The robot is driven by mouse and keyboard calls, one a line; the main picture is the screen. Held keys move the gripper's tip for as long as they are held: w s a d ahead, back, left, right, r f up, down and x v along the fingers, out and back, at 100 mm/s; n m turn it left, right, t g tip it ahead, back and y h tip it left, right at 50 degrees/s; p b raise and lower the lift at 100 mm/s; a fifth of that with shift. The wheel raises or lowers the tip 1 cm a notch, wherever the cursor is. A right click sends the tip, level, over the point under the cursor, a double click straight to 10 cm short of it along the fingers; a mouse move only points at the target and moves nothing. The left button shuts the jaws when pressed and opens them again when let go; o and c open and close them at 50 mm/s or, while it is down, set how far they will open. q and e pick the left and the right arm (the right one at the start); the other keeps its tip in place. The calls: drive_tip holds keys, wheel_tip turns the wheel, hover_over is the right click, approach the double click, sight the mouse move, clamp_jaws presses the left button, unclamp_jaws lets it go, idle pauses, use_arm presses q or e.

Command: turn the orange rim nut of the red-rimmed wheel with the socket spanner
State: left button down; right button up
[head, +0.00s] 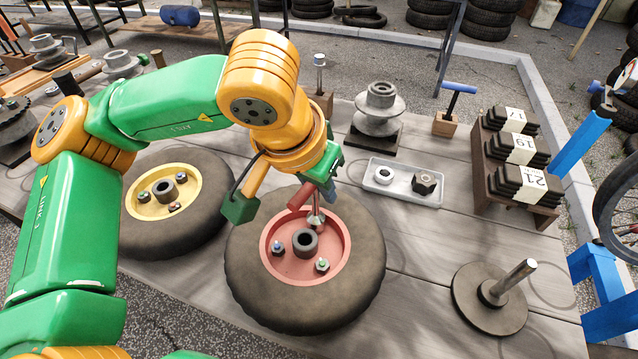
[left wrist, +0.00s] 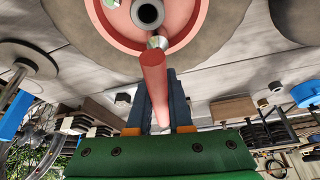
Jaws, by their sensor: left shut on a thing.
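The red-rimmed wheel (head: 345,250) lies flat on the wooden deck, with a dark hub tube at its centre. My left gripper (head: 322,182) is over the far side of its rim, shut on the red handle of the socket spanner (head: 298,196). In the left wrist view the spanner's handle (left wrist: 154,75) runs between the two dark fingers. The spanner's metal socket (head: 315,219) is at the rim's far part; I cannot tell if it is seated on a nut. Two other rim nuts show, one with a bluish top (head: 277,248) and one greenish (head: 322,265). No orange nut is clearly visible. My right gripper is out of view.
A yellow-rimmed wheel (head: 196,228) lies to the left. A tray (head: 402,187) with a white ring and a dark nut is to the right. Beyond are a blue-handled tool in a block (head: 459,88) and numbered weights (head: 515,150). A disc with a post (head: 488,300) stands front right.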

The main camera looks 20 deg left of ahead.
use_arm(q)
drive_tip(key=shift+s+d+m+g+h, duration=0.15)
drive_tip(key=shift+m+h, duration=0.1)
drive_tip(key=shift+m, duration=0.5)
drive_tip(key=shift+w+m+g+h, duration=0.1)
drive_tip(key=shift+m+h, duration=0.2)
drive_tip(key=shift+m, duration=0.5)
drive_tip(key=shift+s+d+m+g+h, duration=0.15)
drive_tip(key=shift+m+h, duration=0.1)
drive_tip(key=shift+m, duration=0.5)
drive_tip(key=shift+m+g+h, duration=0.3)
drive_tip(key=shift+m, duration=0.9)
drive_tip(key=shift+s+d+m+p, duration=0.1)
drive_tip(key=shift+m+p, duration=0.25)
drive_tip(key=shift+m, duration=0.45)
drive_tip(key=shift+m+g+h, duration=0.3)
